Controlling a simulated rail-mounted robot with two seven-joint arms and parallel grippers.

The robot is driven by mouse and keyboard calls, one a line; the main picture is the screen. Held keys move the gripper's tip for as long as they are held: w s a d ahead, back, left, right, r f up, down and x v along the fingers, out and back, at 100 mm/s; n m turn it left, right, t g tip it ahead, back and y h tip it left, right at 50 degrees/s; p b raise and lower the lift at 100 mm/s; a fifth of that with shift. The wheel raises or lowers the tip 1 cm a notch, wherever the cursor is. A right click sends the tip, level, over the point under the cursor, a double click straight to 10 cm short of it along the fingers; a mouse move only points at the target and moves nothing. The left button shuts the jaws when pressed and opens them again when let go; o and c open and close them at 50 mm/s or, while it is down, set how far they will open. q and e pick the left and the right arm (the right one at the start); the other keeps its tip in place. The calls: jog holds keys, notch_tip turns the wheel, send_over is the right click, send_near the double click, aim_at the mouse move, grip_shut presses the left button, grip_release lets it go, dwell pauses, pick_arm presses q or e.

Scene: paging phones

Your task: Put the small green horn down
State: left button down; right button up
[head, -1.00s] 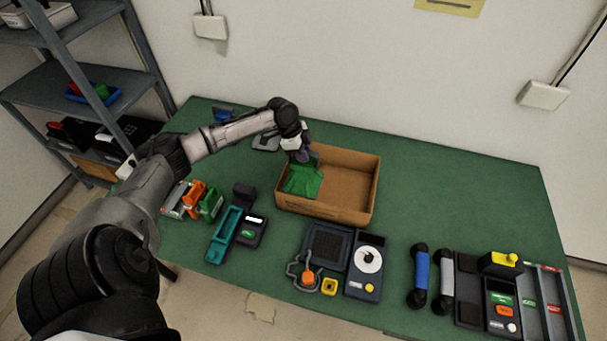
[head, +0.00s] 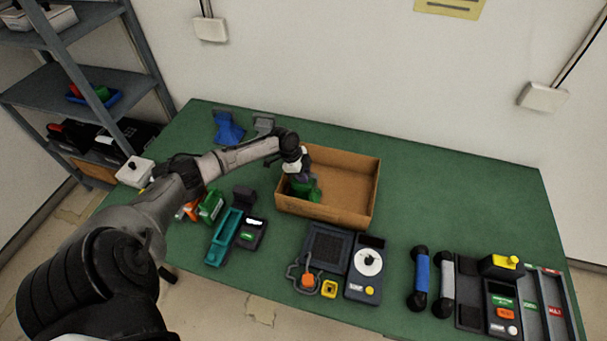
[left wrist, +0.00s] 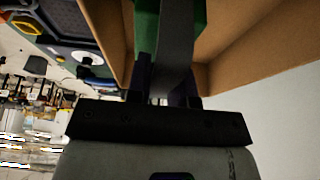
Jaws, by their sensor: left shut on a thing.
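The small green horn (head: 311,192) is inside the left part of the open cardboard box (head: 350,171), low down and partly hidden by my gripper. My left gripper (head: 298,180) reaches down into the box and is shut on the horn. In the left wrist view the horn (left wrist: 199,14) shows only as a green patch beyond the fingers, with the box wall (left wrist: 245,62) around it. Whether the horn touches the box floor cannot be told. My right gripper is in neither view.
A blue horn (head: 228,128) and a grey one (head: 263,124) stand behind the box on the left. A teal tray (head: 224,236) and a dial phone unit (head: 367,264) lie in front. Blue (head: 420,278) and grey handsets lie right. The box's right half is empty.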

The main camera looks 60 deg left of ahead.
pick_arm(q)
jog(key=c, duration=1)
grip_release()
